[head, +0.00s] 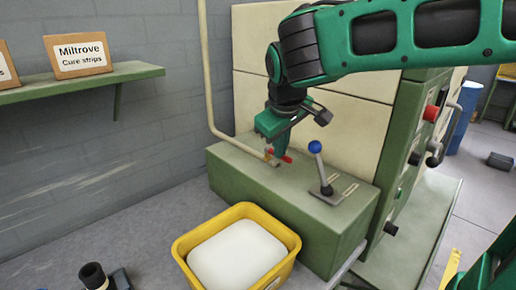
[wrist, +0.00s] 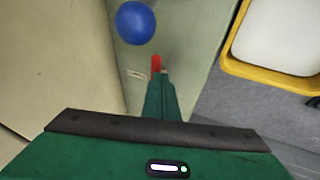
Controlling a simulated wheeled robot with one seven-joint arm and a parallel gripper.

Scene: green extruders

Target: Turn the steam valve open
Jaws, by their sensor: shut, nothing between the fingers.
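The steam valve has a red handle (head: 285,157) at the foot of a cream pipe (head: 209,90), on top of the green machine block. My gripper (head: 269,150) is shut and points down at the valve, its fingertips at or very near the red handle. In the wrist view the shut fingers (wrist: 157,78) reach to the red handle (wrist: 156,62), and they cover part of it. I cannot tell whether they touch it. The valve body is mostly hidden behind the gripper.
A lever with a blue knob (head: 315,147) stands right of the valve, close to my gripper; the knob shows in the wrist view (wrist: 135,22). A yellow bin (head: 184,246) with white contents stands in front of the block. A tall cream panel (head: 250,60) rises behind.

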